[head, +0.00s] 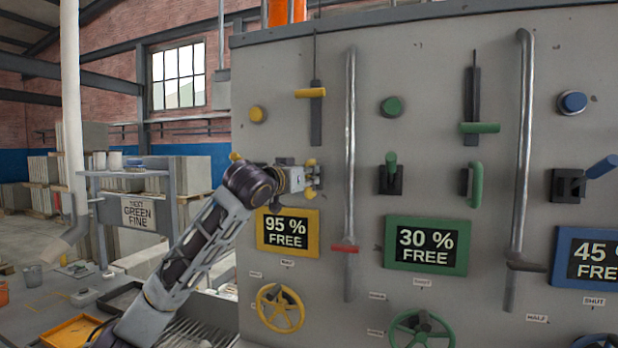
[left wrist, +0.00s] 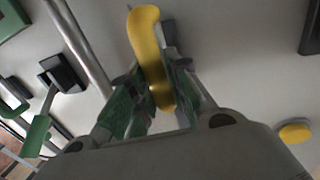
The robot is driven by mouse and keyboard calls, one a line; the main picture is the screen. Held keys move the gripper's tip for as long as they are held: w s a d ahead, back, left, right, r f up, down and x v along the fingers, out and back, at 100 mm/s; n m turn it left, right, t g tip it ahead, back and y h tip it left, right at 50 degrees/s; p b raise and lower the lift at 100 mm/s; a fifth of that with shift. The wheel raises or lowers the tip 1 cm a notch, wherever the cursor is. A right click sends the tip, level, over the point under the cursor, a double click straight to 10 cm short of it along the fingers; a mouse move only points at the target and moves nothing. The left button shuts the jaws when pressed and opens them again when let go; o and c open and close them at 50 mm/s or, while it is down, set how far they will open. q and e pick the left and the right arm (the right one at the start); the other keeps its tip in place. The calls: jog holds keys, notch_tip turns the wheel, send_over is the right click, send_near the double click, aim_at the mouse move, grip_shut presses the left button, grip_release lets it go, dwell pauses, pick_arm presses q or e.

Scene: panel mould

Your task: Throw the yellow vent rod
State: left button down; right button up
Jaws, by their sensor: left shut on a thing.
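My left gripper (head: 312,174) is at the grey panel, shut on a yellow upright handle (left wrist: 144,22). In the left wrist view the handle lies between both finger pads (left wrist: 152,82). In the head view my gripper hides most of it. Just above, a yellow cross handle (head: 310,93) sits on a dark upright slot with a thin rod rising from it. The frames do not show clearly which of these yellow parts is called the vent rod. My right gripper is not in view.
A metal pipe (head: 350,120) with a red handle (head: 344,249) stands right of my gripper. A yellow button (head: 257,114) is at upper left. A yellow sign (head: 287,232) reads 95 % FREE above a yellow wheel (head: 280,308). Green controls (head: 391,172) lie further right.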

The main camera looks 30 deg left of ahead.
pick_arm(q)
jog(key=s+d+b, duration=0.1)
jog(key=s, duration=0.5)
jog(key=shift+s+d+r+b, duration=0.15)
jog(key=shift+d+b, duration=0.1)
jog(key=shift+b, duration=0.15)
jog(key=c, duration=1.6)
grip_release()
jog(key=shift+o, duration=1.2)
jog(key=shift+s+d+r, duration=0.1)
jog(key=shift+s, duration=0.1)
jog(key=shift+f, duration=0.2)
jog(key=s, duration=1.2)
jog(key=shift+d, duration=0.2)
jog(key=shift+r, duration=0.1)
